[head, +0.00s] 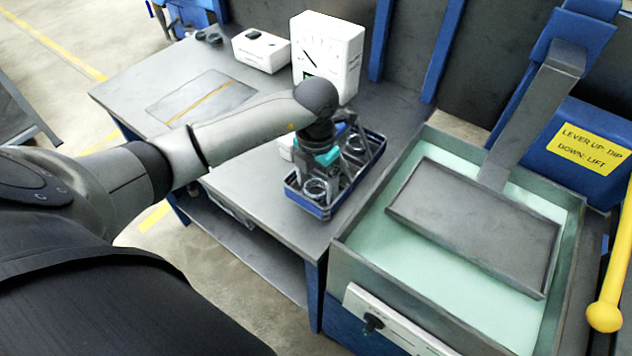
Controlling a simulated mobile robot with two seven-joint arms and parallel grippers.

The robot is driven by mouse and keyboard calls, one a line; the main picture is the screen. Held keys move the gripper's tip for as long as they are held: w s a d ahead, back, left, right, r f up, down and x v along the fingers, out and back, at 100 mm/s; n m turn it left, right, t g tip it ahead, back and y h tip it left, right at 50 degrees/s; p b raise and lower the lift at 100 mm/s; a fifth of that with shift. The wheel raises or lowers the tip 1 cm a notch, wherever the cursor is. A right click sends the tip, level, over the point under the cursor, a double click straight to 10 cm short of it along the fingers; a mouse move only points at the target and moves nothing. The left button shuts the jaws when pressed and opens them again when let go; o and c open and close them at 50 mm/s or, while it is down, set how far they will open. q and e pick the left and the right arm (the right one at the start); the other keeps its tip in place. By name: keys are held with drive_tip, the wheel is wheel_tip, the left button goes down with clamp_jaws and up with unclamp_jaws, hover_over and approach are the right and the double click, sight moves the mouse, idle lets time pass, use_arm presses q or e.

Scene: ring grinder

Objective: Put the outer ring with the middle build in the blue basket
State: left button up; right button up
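The blue basket (322,213) stands on the grey workbench near its right end, beside the dip tank. It holds several metal rings. One ring (315,188) sits in its front left part, and another ring (354,147) shows towards the back right. I cannot tell from this view which ring is the outer ring with the middle build. My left gripper (324,160) points down over the basket's left and middle part. A teal part shows at the gripper. Its fingertips are hidden or too small to tell whether they hold anything. My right gripper is not in view.
The dip tank (345,262) with pale green liquid is right of the bench. A grey tray (470,222) hangs over it, and a yellow-knobbed lever (604,316) is at far right. A white dial gauge (327,50) and white box (260,50) stand behind.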

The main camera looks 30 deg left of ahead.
sight(316, 193)
use_arm(q)
drive_tip(key=shift+o, duration=0.2)
drive_tip(key=shift+r, duration=0.1)
drive_tip(key=shift+r, duration=0.35)
wheel_tip(316, 193, up, 12)
drive_tip(key=p, duration=0.1)
drive_tip(key=shift+f, duration=0.25)
